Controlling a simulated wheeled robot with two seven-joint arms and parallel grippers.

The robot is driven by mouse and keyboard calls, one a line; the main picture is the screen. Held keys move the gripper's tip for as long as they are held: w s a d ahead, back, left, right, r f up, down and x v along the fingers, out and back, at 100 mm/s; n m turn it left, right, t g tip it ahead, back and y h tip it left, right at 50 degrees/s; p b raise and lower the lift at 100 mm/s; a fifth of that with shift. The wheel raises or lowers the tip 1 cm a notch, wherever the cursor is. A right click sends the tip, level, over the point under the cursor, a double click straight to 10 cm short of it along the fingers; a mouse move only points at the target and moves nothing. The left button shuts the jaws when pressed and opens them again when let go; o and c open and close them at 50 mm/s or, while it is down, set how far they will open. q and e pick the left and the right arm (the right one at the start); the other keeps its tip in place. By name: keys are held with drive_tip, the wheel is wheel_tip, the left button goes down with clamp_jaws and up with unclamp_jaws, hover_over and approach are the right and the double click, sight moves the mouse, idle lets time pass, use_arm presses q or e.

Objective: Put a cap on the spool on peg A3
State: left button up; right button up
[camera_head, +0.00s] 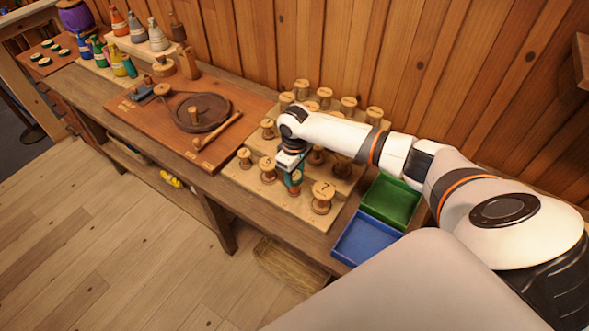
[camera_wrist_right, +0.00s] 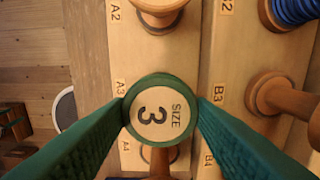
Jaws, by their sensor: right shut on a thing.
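My right gripper (camera_head: 291,180) is low over the front row of the spool board (camera_head: 262,190). In the right wrist view its two green fingers are shut on a round cap (camera_wrist_right: 160,108) with a green rim and a pale face reading "SIZE 3". The cap is beside the A3 label (camera_wrist_right: 121,88) and covers the place to its right, so the spool on peg A3 is mostly or wholly hidden. Part of a wooden spool (camera_wrist_right: 158,157) shows just below the cap. I cannot tell whether the cap touches a spool. My left gripper is not in view.
A spool marked 7 (camera_head: 322,196) stands close right of the gripper. Other spools stand by A2 (camera_wrist_right: 160,12) and B3 (camera_wrist_right: 272,94). A green tray (camera_head: 391,201) and a blue tray (camera_head: 366,239) are to the right. A brown board with a dark disc (camera_head: 203,112) is left.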

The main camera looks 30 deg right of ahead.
sight(294, 176)
drive_tip(key=shift+f+b, duration=0.3)
drive_tip(key=shift+f, duration=0.35)
drive_tip(key=o, duration=0.7)
drive_tip(key=shift+c, duration=0.2)
wheel_tip(294, 176, up, 11)
drive_tip(key=p, duration=1.1)
drive_tip(key=shift+p, duration=0.35)
drive_tip(key=shift+a, duration=0.1)
